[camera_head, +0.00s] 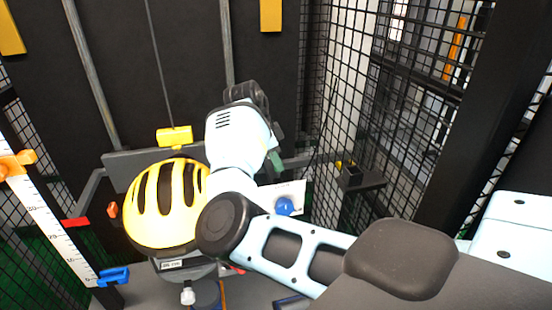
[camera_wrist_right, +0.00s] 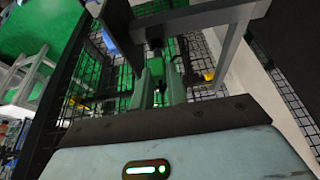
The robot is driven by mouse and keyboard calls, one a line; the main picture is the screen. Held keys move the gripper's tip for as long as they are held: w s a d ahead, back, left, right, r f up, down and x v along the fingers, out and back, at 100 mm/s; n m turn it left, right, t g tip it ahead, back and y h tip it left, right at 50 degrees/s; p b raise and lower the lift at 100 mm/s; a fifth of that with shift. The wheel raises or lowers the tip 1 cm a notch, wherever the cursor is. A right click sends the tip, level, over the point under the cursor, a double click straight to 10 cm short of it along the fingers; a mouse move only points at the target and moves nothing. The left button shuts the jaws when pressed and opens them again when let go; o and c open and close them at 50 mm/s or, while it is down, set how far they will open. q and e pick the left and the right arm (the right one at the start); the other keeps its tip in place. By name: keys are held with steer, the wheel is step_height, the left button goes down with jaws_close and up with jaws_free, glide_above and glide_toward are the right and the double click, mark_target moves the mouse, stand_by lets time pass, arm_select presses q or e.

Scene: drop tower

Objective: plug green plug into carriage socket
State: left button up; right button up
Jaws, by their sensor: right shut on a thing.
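My right gripper (camera_wrist_right: 160,88) is shut, with its two fingers pointing away from the wrist camera. A small green piece, which looks like the green plug (camera_wrist_right: 157,67), sits between the fingertips. In the head view my right wrist and forearm cover most of the gripper. The carriage (camera_head: 120,160) is a grey bar with a yellow block on top and a yellow-and-black helmet in front. A grey frame (camera_wrist_right: 217,60) stands close to the fingers in the wrist view. I cannot make out the carriage socket, or whether the plug touches anything. My left gripper is out of view.
The yellow helmet (camera_head: 150,205) is close beside my right arm. A white scale (camera_head: 52,225) with orange and blue clips stands at the left. Black mesh fencing (camera_head: 330,110) closes off the right. A dark bracket (camera_head: 352,178) with a small box juts out there.

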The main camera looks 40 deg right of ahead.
mark_target(276, 171)
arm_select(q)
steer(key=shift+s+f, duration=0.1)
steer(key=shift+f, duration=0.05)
arm_select(e)
steer(key=shift+f, duration=0.45)
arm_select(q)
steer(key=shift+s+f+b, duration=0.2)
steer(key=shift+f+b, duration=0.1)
arm_select(e)
steer(key=shift+f, duration=0.9)
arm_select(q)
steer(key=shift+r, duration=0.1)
arm_select(e)
steer(key=shift+f, duration=0.25)
steer(key=o, duration=0.9)
steer(key=shift+c, duration=0.2)
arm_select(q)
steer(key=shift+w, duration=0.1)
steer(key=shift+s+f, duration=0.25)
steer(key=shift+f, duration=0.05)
arm_select(e)
steer(key=v, duration=0.7)
steer(key=shift+a+r, duration=0.15)
steer(key=shift+r, duration=0.2)
